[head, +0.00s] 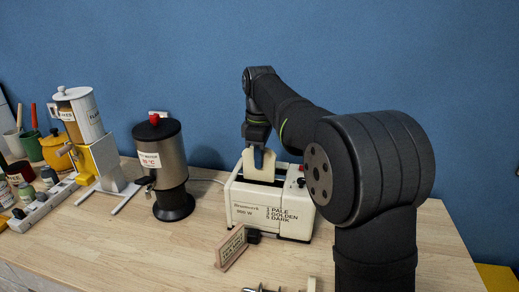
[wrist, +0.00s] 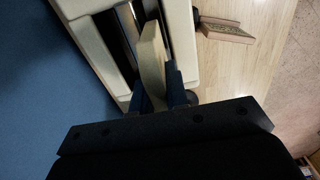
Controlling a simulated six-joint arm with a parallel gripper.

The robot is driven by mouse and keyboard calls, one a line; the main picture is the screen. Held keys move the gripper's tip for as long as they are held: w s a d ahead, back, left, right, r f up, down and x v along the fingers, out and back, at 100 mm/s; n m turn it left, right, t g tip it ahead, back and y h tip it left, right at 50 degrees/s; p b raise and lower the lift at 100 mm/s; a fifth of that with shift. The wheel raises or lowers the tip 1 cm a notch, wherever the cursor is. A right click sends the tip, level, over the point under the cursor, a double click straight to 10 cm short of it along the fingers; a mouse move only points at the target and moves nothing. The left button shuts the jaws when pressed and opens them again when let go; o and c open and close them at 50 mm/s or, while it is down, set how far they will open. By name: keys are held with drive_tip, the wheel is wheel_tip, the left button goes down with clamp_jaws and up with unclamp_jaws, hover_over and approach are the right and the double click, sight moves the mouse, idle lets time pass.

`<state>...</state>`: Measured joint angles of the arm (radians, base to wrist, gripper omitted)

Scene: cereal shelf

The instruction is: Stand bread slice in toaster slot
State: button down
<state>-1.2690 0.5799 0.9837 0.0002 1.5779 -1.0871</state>
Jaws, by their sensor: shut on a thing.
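A cream toaster (head: 270,203) with printed lettering stands on the wooden counter, right of the picture's middle. My gripper (head: 256,147) is over the toaster's top, pointing down, shut on a pale bread slice (head: 262,164). The slice is upright, and its lower part is at the toaster's top opening in the head view. In the wrist view the slice (wrist: 152,55) is between the fingers (wrist: 154,90) and lines up along the dark slots of the toaster (wrist: 183,45). How deep its lower edge sits is hidden.
A small wooden sign (head: 232,247) stands in front of the toaster. A steel urn (head: 163,165) stands to its left, with a cereal dispenser (head: 88,130) and jars farther left. A blue wall is close behind. Bare counter (head: 190,240) lies in front of the urn.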

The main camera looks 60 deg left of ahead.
sight(260, 179)
drive_tip(key=shift+f, duration=2.15)
drive_tip(key=c, duration=1.3)
unclamp_jaws()
drive_tip(key=shift+c, duration=0.2)
wheel_tip(260, 179, up, 18)
drive_tip(key=shift+f, duration=0.25)
drive_tip(key=shift+f, duration=0.15)
wheel_tip(260, 179, down, 17)
drive_tip(key=shift+f, duration=0.1)
